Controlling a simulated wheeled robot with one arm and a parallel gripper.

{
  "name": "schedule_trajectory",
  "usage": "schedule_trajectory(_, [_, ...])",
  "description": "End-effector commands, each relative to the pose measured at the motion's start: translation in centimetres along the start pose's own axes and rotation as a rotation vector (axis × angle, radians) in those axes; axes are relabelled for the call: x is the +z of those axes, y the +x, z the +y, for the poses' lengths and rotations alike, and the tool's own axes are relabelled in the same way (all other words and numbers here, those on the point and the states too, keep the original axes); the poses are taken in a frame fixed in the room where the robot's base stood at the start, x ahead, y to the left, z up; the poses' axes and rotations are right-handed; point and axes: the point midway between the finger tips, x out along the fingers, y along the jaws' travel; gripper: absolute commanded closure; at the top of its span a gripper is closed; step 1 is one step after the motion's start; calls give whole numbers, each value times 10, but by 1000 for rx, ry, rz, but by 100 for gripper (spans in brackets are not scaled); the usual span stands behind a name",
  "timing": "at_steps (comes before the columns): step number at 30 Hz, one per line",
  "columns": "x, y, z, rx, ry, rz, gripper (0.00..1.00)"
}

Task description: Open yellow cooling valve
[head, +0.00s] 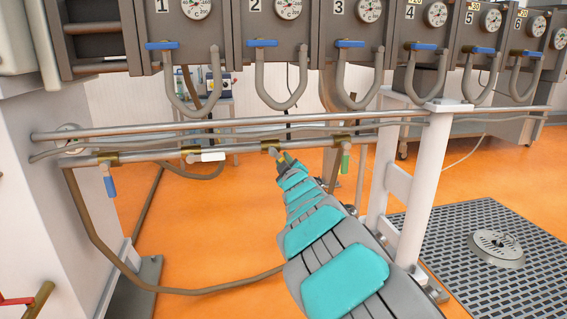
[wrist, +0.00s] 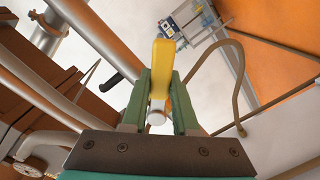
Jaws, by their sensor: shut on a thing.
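The yellow valve handle (wrist: 163,62) stands between the two green fingers of my gripper (wrist: 161,90) in the wrist view. The fingers are closed on its sides, and its upper end sticks out beyond them. In the head view my gripper (head: 285,164) reaches the brass valve body (head: 271,148) on the lower horizontal pipe. There the yellow handle is mostly hidden by my gripper, so its angle is hard to tell.
On the same pipe are a blue handle (head: 110,187) hanging down, a white handle (head: 207,156) lying along the pipe, and a green handle (head: 345,162) hanging down. Numbered units with U-shaped pipes (head: 284,105) hang above. A white post (head: 425,185) stands right of my arm.

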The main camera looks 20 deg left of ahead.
Motion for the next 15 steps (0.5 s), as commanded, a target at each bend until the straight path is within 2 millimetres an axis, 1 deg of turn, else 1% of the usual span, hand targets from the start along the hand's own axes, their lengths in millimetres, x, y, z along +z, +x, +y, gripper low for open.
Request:
schedule_trajectory(2, [0,0,-1,-2,-1,-1,100])
schedule_trajectory(3, [0,0,-1,-2,-1,-1,72])
schedule_trajectory(11, [0,0,-1,-1,0,0,43])
schedule_trajectory(15, [0,0,0,0,1,0,43])
